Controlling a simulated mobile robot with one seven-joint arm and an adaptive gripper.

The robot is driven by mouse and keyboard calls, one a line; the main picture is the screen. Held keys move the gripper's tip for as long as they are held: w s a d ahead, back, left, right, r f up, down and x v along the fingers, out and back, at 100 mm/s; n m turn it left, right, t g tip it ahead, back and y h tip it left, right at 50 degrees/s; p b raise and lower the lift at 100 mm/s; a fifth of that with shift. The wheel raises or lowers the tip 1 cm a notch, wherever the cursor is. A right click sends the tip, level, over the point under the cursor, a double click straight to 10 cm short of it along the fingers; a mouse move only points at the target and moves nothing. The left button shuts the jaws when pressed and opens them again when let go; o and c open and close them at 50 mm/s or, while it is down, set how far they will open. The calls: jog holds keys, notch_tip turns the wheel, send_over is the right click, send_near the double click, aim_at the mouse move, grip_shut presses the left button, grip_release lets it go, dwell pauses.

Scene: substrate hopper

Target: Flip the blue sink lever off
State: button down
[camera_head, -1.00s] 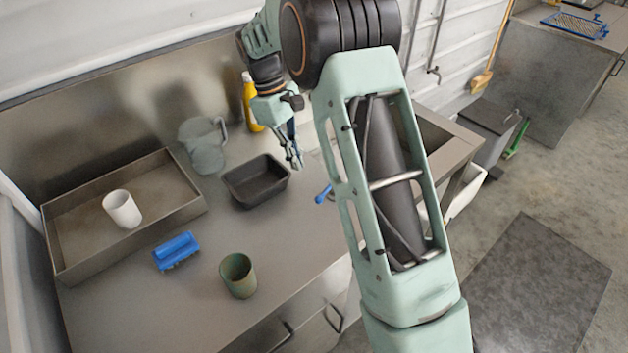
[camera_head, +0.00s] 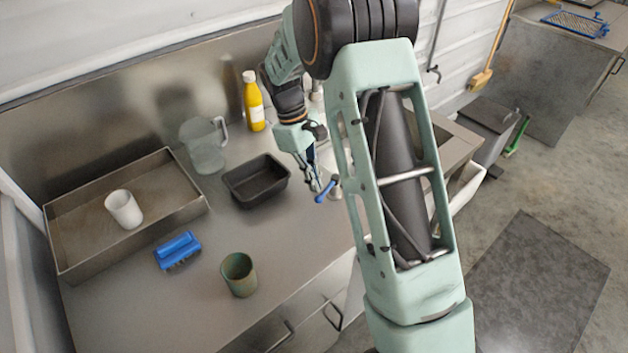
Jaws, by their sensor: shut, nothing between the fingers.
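The blue sink lever (camera_head: 326,191) shows just left of my arm, at the right part of the steel counter. It sticks out from a small metal fitting (camera_head: 336,183) that my arm partly covers. My gripper (camera_head: 317,187) points down right beside the lever, at its upper left. The fingers are closed together with nothing between them. I cannot tell whether the fingertips touch the lever. Most of the sink (camera_head: 452,143) is hidden behind my arm.
A black tray (camera_head: 257,183) stands just left of my gripper. A yellow bottle (camera_head: 253,103) and a clear jug (camera_head: 204,146) stand behind. A steel tray with a white cup (camera_head: 123,208), a blue brush (camera_head: 178,250) and a green cup (camera_head: 239,274) are farther left and forward.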

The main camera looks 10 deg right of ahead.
jog(key=shift+s+d+n+t, duration=0.3)
jog(key=shift+s+n, duration=0.2)
jog(key=shift+n, duration=0.5)
jog(key=shift+s+d+n+h, duration=0.2)
jog(key=shift+s+n+h, duration=0.15)
jog(key=shift+n, duration=0.45)
jog(key=n, duration=0.1)
jog(key=s+d+n+t, duration=0.1)
jog(key=n, duration=0.1)
jog(key=d+n, duration=0.1)
jog(key=shift+s+r+t, duration=0.1)
jog(key=shift+s+t, duration=0.2)
jog(key=shift+s, duration=0.1)
jog(key=n, duration=0.1)
jog(key=d+n+p, duration=0.1)
jog(key=n, duration=0.1)
jog(key=shift+s+d+t, duration=0.25)
jog(key=shift+t, duration=0.15)
jog(key=n, duration=0.1)
jog(key=d+n+p, duration=0.1)
jog(key=n, duration=0.1)
jog(key=shift+s+d+t, duration=0.1)
jog(key=shift+d+t, duration=0.15)
jog(key=shift+t, duration=0.15)
jog(key=shift+d, duration=0.2)
jog(key=shift+d+p, duration=0.2)
jog(key=shift+p, duration=0.15)
jog(key=shift+a, duration=0.1)
